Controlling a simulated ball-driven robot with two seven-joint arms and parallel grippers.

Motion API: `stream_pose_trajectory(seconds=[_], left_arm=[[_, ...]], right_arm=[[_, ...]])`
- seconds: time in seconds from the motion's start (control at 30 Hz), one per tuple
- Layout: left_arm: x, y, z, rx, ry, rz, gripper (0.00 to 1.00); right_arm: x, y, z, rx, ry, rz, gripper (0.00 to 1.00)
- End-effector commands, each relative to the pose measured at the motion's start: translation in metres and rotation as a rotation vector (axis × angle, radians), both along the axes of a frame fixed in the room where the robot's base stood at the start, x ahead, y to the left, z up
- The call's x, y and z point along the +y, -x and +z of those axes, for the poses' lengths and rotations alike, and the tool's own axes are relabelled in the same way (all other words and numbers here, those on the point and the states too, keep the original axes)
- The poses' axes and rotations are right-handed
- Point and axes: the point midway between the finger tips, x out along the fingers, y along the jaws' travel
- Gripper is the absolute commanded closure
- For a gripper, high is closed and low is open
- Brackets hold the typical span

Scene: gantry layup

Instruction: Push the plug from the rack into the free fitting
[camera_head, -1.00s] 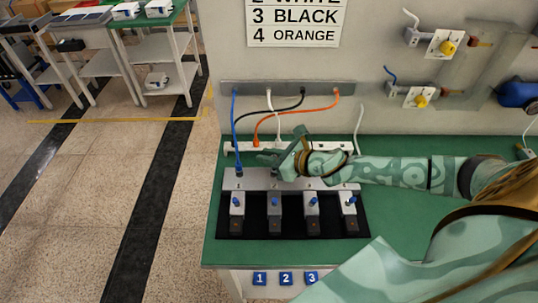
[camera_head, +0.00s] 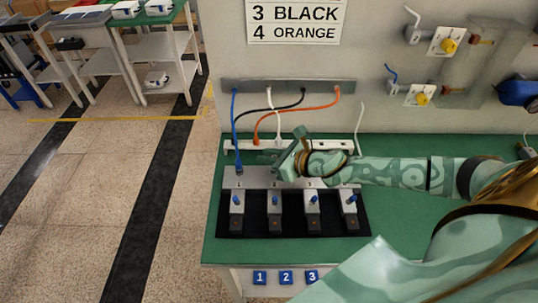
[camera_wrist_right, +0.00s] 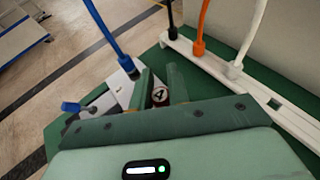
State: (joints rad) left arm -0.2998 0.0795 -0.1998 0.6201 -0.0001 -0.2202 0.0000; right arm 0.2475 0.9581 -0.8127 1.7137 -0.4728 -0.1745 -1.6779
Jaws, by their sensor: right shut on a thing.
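My right gripper (camera_head: 284,161) reaches in from the right, just behind the grey fitting bar (camera_head: 330,180). A blue-cabled plug (camera_head: 239,168) stands at the bar's left end, and also shows left of the fingers in the wrist view (camera_wrist_right: 127,63). The white rack strip (camera_head: 330,146) holds black (camera_wrist_right: 172,32), orange (camera_wrist_right: 198,48) and white (camera_wrist_right: 234,70) cable plugs. My left gripper is out of view.
Several clamp blocks with blue levers (camera_head: 311,197) stand on a black mat (camera_head: 292,228) in front of the bar. Cables hang from a wall strip (camera_head: 320,86) close behind my gripper. The green bench top (camera_head: 400,225) is clear at right.

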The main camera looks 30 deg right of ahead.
Motion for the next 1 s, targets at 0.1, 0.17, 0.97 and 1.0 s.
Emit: stream_pose_trajectory(seconds=[0.1, 0.17, 0.97, 1.0], left_arm=[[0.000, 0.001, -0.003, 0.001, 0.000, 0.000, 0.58], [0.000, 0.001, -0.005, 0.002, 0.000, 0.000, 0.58], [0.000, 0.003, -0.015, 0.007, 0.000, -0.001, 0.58], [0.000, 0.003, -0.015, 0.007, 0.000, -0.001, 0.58]], right_arm=[[0.000, 0.000, -0.004, 0.000, -0.001, 0.000, 1.00], [0.000, 0.000, -0.006, 0.001, 0.000, 0.000, 1.00], [0.000, 0.000, -0.019, 0.001, 0.000, 0.000, 0.58], [0.000, 0.000, -0.019, 0.001, 0.000, 0.000, 0.58]])
